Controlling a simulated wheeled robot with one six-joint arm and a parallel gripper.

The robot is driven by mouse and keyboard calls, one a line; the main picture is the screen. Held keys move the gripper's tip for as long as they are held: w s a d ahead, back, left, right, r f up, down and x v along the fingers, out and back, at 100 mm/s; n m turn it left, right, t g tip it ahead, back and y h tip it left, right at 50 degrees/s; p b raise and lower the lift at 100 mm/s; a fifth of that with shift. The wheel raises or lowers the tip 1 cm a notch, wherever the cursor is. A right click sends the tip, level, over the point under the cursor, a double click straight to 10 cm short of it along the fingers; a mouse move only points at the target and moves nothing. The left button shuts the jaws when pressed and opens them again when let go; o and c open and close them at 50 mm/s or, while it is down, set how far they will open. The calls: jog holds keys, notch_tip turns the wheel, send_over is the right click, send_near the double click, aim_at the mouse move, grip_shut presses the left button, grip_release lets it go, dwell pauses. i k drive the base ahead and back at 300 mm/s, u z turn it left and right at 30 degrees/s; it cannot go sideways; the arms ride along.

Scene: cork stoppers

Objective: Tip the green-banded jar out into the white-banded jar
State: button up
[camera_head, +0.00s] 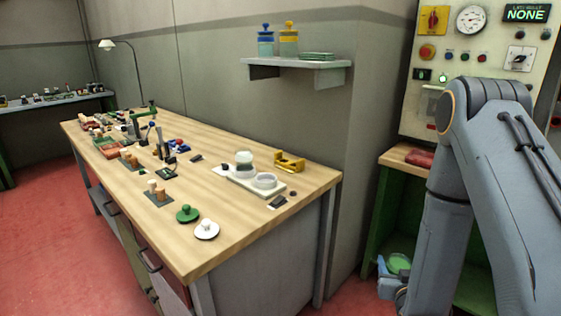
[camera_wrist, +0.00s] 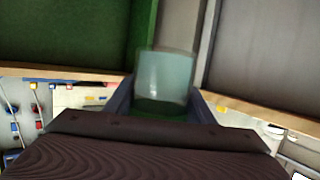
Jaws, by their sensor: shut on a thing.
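My gripper (camera_head: 390,279) is low at the right of the head view, beside my arm and in front of the green cabinet. It is shut on the green-banded jar (camera_head: 399,262), away from the workbench. In the wrist view the clear jar (camera_wrist: 165,80) sits between the two fingers, its green band partly hidden by the gripper. Its contents and exact tilt are unclear. A round white ring (camera_head: 265,181) is at the tray's right end.
A green knobbed lid (camera_head: 187,213) and a white one (camera_head: 206,230) lie near the bench's front edge. A yellow holder (camera_head: 289,162) is behind the tray. A wall shelf (camera_head: 295,63) holds two lidded jars. Cork stoppers and tools crowd the bench's far end.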

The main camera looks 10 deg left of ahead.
aim_at(243, 155)
jog(key=z, duration=0.5)
jog(key=k, duration=0.2)
jog(key=u, duration=1.5)
